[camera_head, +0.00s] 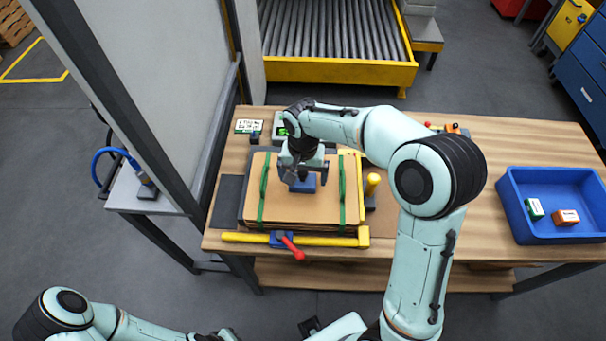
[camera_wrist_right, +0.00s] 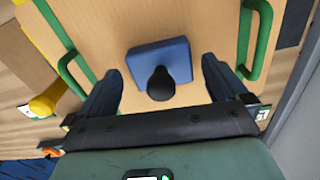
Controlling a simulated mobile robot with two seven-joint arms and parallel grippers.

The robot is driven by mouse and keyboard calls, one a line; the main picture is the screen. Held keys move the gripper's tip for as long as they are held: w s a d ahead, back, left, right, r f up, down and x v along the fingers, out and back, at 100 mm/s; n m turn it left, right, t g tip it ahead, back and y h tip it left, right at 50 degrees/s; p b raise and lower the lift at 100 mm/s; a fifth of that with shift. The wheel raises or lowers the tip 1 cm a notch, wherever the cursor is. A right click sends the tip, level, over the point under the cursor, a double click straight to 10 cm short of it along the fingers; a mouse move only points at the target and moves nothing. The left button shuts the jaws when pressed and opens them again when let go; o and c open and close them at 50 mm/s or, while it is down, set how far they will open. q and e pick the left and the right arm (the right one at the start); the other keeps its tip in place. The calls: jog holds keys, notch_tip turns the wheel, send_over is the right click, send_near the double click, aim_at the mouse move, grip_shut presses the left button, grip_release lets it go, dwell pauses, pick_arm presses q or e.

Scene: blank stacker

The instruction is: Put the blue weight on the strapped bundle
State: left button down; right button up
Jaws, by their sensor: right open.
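The strapped bundle (camera_head: 290,213) is a flat stack of tan sheets with two green straps, on the wooden table; it also shows in the right wrist view (camera_wrist_right: 215,30). The blue weight (camera_head: 308,186) is a square block with a dark round knob, sitting on the bundle's top between the straps. It shows in the right wrist view (camera_wrist_right: 141,58) apart from both fingers. My right gripper (camera_head: 303,172) is open over the weight, with its fingers (camera_wrist_right: 160,80) on either side of the knob and not touching it. My left arm shows at the bottom left; its gripper is not visible.
A yellow bar (camera_head: 330,242) with a red handle (camera_head: 292,248) runs along the bundle's front. A yellow knob (camera_head: 373,181) stands at its right. A blue bin (camera_head: 515,205) with two small boxes is at the table's right. A grey panel (camera_head: 150,80) stands at the left.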

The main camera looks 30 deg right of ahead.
pick_arm(q)
jog(key=shift+w+r+p, duration=0.65)
jog(key=shift+w+r, duration=0.1)
jog(key=shift+r, duration=0.2)
pick_arm(e)
notch_tip(320, 180, up, 12)
jog(key=shift+f, duration=0.15)
